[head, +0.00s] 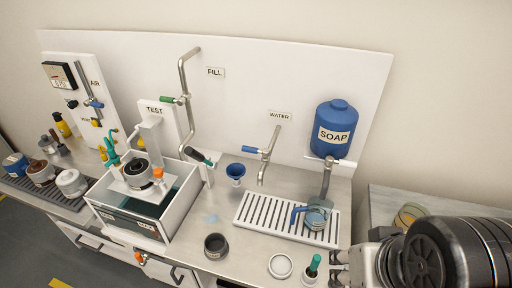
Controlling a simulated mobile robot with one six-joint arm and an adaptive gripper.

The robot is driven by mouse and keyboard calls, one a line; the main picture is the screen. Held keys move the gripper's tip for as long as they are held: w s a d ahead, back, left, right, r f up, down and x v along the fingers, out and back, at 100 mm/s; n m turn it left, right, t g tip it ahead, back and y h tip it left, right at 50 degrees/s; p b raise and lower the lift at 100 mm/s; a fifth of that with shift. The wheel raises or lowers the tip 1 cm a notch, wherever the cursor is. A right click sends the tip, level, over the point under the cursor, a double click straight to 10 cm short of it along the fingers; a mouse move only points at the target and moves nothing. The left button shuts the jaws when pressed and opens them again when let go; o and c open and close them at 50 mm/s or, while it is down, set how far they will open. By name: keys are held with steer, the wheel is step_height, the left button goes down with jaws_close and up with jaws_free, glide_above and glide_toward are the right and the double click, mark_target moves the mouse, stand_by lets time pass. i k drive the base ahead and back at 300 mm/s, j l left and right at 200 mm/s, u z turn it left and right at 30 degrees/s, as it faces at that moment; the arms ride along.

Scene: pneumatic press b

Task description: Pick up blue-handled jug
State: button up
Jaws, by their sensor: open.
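The blue-handled jug (317,218) stands on the right part of the slatted drain rack, below the grey spout under the soap bottle. It looks clear or pale blue, and its blue handle points left. My gripper (337,268) is at the bottom right, in front of the rack and nearer the camera than the jug. It is open and apart from the jug. My arm hides what lies behind it at the lower right.
The blue soap bottle (335,127) and its spout (326,183) rise over the jug. A water tap (266,160) stands left of it. A green-handled item (313,267) and white dish (281,266) sit near my gripper. The slatted rack (255,218) is clear on its left.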

mark_target(318, 212)
steer(key=i+j, duration=0.2)
steer(key=j, duration=0.2)
steer(key=i+j, duration=0.25)
steer(key=j, duration=0.2)
steer(key=i+j, duration=0.2)
steer(key=j, duration=0.2)
steer(key=u, duration=0.05)
